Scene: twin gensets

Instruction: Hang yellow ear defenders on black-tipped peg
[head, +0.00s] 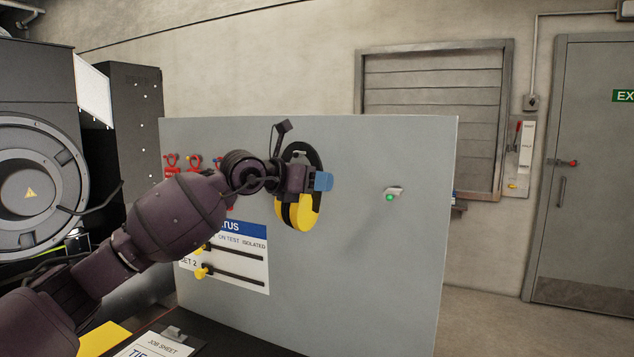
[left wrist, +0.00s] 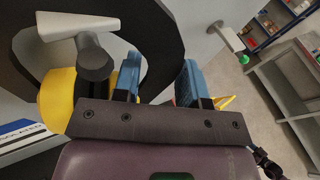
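The yellow ear defenders (head: 308,212) are against the grey board, with yellow cups low and a black headband (head: 314,155) arching above. In the left wrist view the headband (left wrist: 162,25) curves around a pale peg (left wrist: 68,27) with a dark round tip (left wrist: 95,65). Whether the band rests on the peg I cannot tell. My left gripper (left wrist: 159,82) is right at the ear defenders, its blue fingers apart. A yellow cup (left wrist: 55,97) lies just outside its left finger. In the head view one blue finger shows; the wrist hides part of the band. My right gripper is out of view.
A green-tipped peg (head: 394,192) stands clear on the board (head: 360,250) to the right. Red items (head: 172,163) hang left, partly behind my arm. A status panel (head: 250,262) with yellow sliders is below. A job sheet (head: 160,345) lies in front.

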